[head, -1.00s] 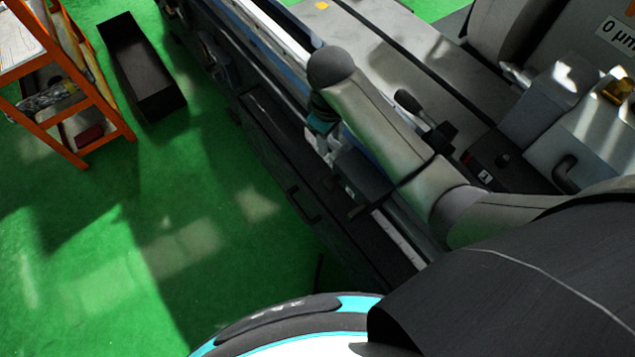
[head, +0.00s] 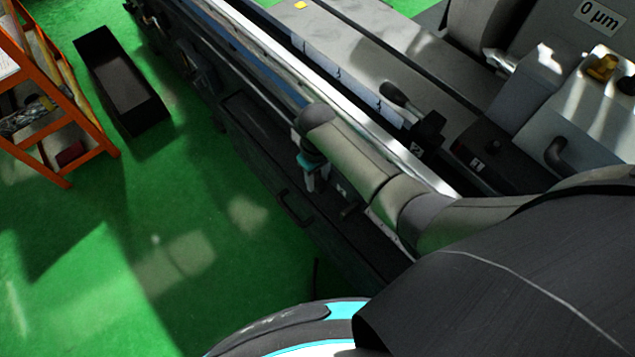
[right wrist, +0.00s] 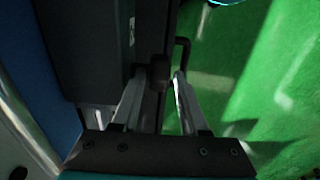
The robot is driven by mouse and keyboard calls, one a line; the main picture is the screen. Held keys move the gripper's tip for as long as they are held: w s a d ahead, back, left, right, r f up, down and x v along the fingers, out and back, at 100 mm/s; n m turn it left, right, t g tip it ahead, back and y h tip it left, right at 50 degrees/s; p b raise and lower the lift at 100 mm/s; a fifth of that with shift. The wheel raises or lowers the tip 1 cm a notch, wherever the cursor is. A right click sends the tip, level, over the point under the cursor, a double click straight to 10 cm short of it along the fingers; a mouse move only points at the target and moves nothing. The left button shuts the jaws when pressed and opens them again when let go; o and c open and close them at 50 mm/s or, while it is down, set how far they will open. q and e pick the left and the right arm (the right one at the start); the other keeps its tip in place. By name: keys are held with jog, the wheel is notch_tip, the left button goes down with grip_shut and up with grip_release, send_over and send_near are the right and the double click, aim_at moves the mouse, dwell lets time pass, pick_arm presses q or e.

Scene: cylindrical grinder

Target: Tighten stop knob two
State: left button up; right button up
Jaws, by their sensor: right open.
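My right gripper (head: 316,184) is low at the front of the grinder, beside a dark block (head: 343,188) with a small pale label too small to read. In the right wrist view its two fingers (right wrist: 157,84) are open, with a dark knob (right wrist: 158,70) in the gap between their tips. The knob sticks out from the side of the dark block (right wrist: 84,50); contact with the fingers cannot be told. I cannot read which stop this knob belongs to. My left gripper is not in view.
Black blocks labelled 1 (head: 480,160) and 2 (head: 418,151) sit by the grinder's table, with a lever (head: 394,93) behind. A bent handle (head: 290,208) is on the front. An orange rack (head: 82,113) and black bin (head: 121,80) stand on open green floor.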

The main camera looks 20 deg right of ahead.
jog(key=shift+f, duration=1.1)
jog(key=shift+c, duration=0.3)
grip_shut()
